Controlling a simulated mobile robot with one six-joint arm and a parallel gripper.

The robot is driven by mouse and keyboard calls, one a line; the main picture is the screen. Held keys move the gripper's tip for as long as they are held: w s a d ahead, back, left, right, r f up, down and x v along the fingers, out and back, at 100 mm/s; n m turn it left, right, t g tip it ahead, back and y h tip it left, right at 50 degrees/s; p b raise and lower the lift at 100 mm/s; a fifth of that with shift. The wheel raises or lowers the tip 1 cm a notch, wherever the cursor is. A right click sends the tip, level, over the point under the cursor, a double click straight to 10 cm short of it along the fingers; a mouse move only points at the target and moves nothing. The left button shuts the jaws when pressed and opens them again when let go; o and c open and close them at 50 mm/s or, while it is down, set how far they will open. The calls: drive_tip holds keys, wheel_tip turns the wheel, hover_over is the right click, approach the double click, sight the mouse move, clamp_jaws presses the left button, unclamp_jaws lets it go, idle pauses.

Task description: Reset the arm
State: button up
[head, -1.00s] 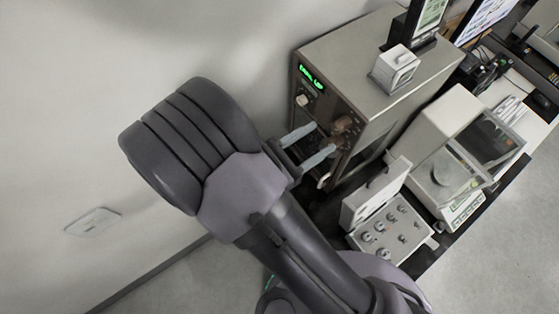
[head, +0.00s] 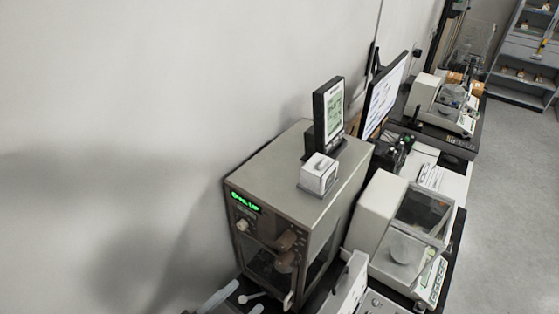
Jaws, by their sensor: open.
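My gripper (head: 238,302) shows only in part at the bottom edge of the head view. Its two pale blue-grey fingers stand apart with nothing seen between them. They are in front of and to the lower left of a grey box-shaped instrument (head: 325,205) with a green lit display and brown knobs. The rest of my arm is out of the picture.
A small white block (head: 319,173) and a dark-framed display (head: 329,112) stand on the instrument. A monitor (head: 385,92) stands behind. The left wall is bare.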

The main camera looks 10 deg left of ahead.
drive_tip(key=w+d+f+m+g+y+b, duration=0.1)
drive_tip(key=d+f+m+g+y+b, duration=0.4)
drive_tip(key=d+m+b, duration=0.7)
drive_tip(key=w+d+f+m+g+y+b, duration=0.2)
drive_tip(key=d+f+m+g+y+b, duration=0.2)
drive_tip(key=d+f+m+b, duration=0.5)
drive_tip(key=d+m+b, duration=0.3)
drive_tip(key=m+b, duration=0.5)
drive_tip(key=m, duration=0.5)
drive_tip(key=shift+d+f+g+y, duration=0.3)
drive_tip(key=shift+f+g+y, duration=0.05)
drive_tip(key=shift+g+y, duration=0.05)
